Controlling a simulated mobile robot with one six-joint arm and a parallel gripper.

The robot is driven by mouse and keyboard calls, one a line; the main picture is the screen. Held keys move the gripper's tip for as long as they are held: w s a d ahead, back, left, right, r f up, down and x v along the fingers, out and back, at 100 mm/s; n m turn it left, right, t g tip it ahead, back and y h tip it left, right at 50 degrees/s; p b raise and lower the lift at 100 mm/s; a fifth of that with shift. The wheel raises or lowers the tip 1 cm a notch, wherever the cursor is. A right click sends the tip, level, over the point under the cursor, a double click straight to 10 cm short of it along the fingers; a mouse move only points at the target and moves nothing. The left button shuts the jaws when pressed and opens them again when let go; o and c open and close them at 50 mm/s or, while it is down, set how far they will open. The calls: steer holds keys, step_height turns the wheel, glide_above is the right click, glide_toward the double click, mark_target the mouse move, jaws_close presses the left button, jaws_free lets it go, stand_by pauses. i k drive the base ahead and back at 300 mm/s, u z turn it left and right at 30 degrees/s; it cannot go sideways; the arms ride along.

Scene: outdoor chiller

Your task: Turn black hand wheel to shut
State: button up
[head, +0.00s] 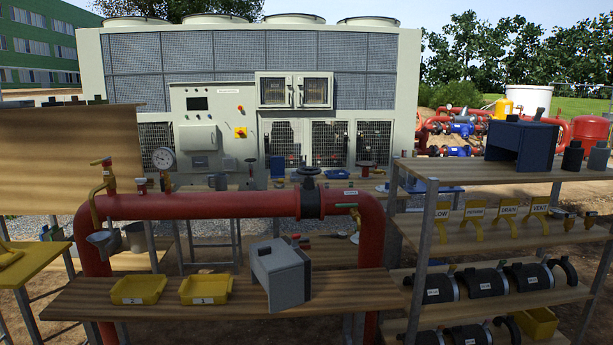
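The black hand wheel (309,171) sits on top of a black valve body (310,203) in the horizontal run of a thick red pipe (230,206). It is a little right of the picture's middle and looks level. I cannot tell from this view how far the valve is open or shut. Nothing touches the wheel. My gripper is not in view.
A wooden bench (350,292) in front of the pipe holds two yellow trays (141,289) and a grey box (281,273). Metal shelving (424,250) stands at the right. A gauge (164,159) rises from the pipe's left. Air above the wheel looks clear.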

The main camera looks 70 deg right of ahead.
mark_target(308, 170)
steer(key=z, duration=0.6)
steer(key=i, duration=0.7)
steer(key=z, duration=0.65)
steer(key=i, duration=0.8)
steer(key=z, duration=0.3)
